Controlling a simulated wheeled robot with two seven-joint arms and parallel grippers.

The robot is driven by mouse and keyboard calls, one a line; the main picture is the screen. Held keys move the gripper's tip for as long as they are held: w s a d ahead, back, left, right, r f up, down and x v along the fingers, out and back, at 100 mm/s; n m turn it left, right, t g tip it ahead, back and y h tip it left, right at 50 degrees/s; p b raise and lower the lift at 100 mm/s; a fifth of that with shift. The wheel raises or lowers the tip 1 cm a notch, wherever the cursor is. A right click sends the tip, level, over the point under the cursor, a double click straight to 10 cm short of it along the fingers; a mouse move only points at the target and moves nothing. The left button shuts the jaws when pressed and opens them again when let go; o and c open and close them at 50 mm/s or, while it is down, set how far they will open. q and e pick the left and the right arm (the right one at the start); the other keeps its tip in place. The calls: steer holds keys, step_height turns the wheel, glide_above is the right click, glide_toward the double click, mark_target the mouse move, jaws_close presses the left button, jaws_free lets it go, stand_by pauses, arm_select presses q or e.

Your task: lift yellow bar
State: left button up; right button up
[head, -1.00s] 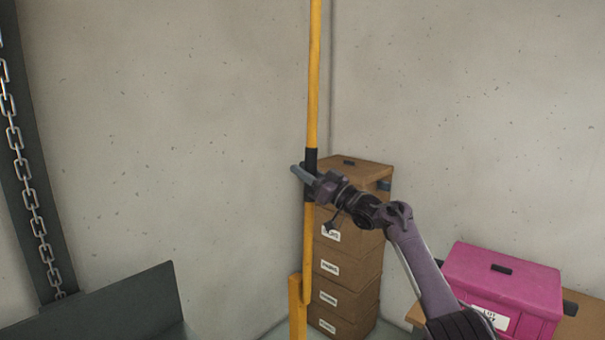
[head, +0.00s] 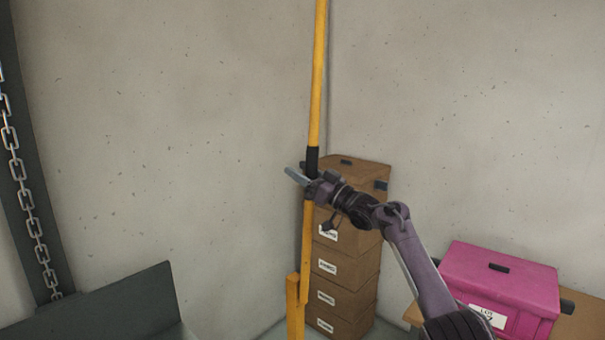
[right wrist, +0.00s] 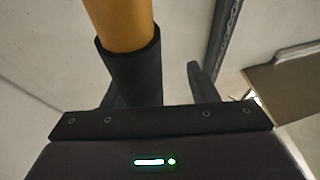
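The yellow bar (head: 317,80) stands almost upright in the head view, its top leaning slightly right. It has a black sleeve (head: 312,160) and a yellow post (head: 293,305) at its lower end. My right gripper (head: 304,178) is at the sleeve's lower end, its fingers reaching past the bar to the left. In the right wrist view, the bar (right wrist: 122,22) and sleeve (right wrist: 134,75) cover most of one finger. A clear gap separates the sleeve from the other finger, so my right gripper (right wrist: 158,90) looks open. My left gripper is not in view.
Stacked brown boxes (head: 340,270) stand in the corner close behind the bar. A pink box (head: 500,275) sits on a wooden surface (head: 585,318) at right. A dark panel (head: 110,305) and a hanging chain (head: 30,205) are at left. The wall between is bare.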

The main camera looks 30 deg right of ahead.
steer(key=shift+s+d+f, duration=0.1)
steer(key=shift+s+f, duration=0.15)
steer(key=shift+f, duration=0.05)
steer(key=b+v, duration=0.4)
steer(key=v, duration=0.3)
steer(key=shift+s+d+r, duration=0.1)
steer(key=shift+d, duration=0.05)
